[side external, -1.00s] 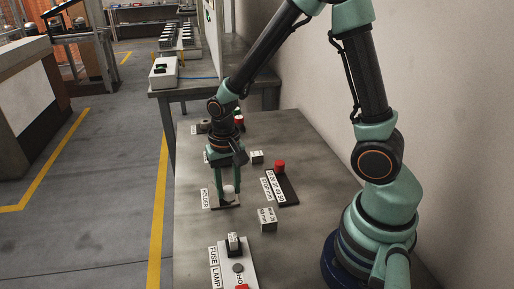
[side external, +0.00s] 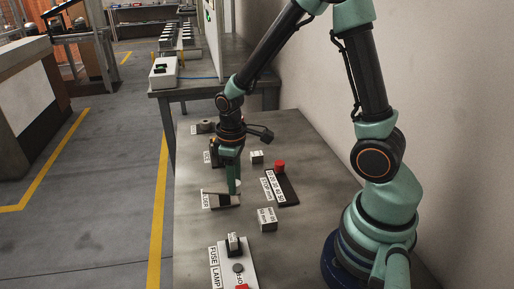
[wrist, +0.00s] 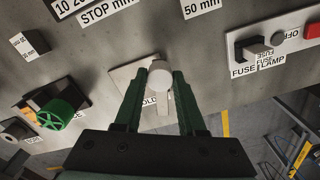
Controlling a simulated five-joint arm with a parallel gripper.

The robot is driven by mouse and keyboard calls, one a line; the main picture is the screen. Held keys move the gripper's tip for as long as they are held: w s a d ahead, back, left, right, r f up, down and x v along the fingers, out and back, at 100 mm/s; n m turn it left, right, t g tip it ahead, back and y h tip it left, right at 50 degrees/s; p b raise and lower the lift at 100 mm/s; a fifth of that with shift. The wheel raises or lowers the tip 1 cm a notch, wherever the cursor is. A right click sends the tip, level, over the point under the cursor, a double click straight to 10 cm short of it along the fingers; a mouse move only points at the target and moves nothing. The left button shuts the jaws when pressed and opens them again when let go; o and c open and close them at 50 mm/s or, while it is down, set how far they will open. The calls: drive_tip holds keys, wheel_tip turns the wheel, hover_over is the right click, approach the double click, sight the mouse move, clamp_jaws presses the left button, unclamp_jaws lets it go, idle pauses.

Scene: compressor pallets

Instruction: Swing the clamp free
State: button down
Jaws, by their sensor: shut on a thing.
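The holder (side external: 207,200) is a small labelled plate on the bench, left of the stop block in the side view. It also shows in the wrist view (wrist: 122,79). A round white knob (wrist: 160,77) stands over this plate, with a pale bar below it that is partly hidden. My gripper (wrist: 158,86) points down at the holder, with its two green fingers on either side of the knob and shut on it. In the side view my gripper (side external: 232,190) is seen nearly edge-on and hides most of the knob. I see no part labelled as a clamp.
A stop block with a red knob (side external: 280,165) stands to the right. A small labelled block (side external: 267,219) and the fuse and lamp panel (side external: 237,262) are nearer the camera. A green wheel (wrist: 62,115) on a dark base is at the left in the wrist view.

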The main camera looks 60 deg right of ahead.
drive_tip(key=shift+w+d+n, duration=0.15)
drive_tip(key=shift+d+n, duration=0.05)
drive_tip(key=shift+n, duration=0.55)
drive_tip(key=shift+w+d+n, duration=0.15)
drive_tip(key=shift+n, duration=0.6)
drive_tip(key=c, duration=0.5)
unclamp_jaws()
drive_tip(key=shift+r, duration=0.1)
wheel_tip(320, 180, up, 12)
drive_tip(key=shift+r, duration=0.1)
